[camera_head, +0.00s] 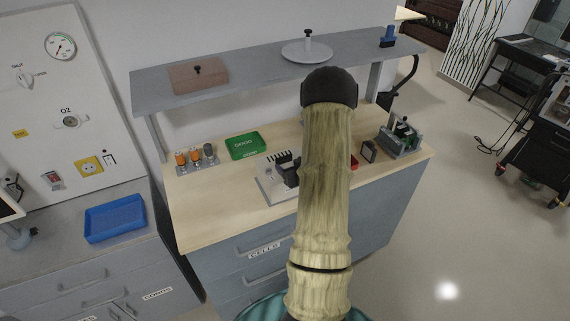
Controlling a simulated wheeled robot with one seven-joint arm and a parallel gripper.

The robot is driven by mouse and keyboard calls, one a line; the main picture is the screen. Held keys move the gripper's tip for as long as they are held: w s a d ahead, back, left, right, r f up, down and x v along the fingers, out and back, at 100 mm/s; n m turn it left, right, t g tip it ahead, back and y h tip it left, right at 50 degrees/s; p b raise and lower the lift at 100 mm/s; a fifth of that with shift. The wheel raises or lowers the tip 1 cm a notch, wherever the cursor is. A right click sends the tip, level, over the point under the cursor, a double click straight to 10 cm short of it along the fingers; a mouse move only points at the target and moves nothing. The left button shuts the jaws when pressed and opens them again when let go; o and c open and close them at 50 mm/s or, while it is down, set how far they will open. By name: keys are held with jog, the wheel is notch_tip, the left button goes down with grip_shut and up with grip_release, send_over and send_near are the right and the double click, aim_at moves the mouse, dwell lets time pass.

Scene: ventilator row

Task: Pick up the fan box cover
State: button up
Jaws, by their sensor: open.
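Two knobbed lids sit on the grey raised shelf. One is a flat brownish rectangular cover (198,78) with a black knob, at the left end. The other is a round grey lid (307,53) with a black knob, near the middle. The rectangular one looks most like the fan box cover, but I cannot be certain. My beige arm rises in front of the bench and hides part of its middle. I cannot make out my gripper; it seems hidden behind the arm.
On the wooden bench (215,222) are orange-topped vials (189,157), a green box (245,145), a grey plate with dark parts (268,185) and a grey rack (402,140). A blue item (388,37) stands at the shelf's right end. A blue tray (115,218) sits left.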

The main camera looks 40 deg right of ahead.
aim_at(285, 159)
jog(key=p+x, duration=0.1)
jog(key=x, duration=0.3)
jog(key=shift+w+d+p, duration=0.1)
jog(key=shift+w+p, duration=0.05)
jog(key=shift+p, duration=0.25)
jog(key=shift+c, duration=0.4)
jog(key=c, duration=0.8)
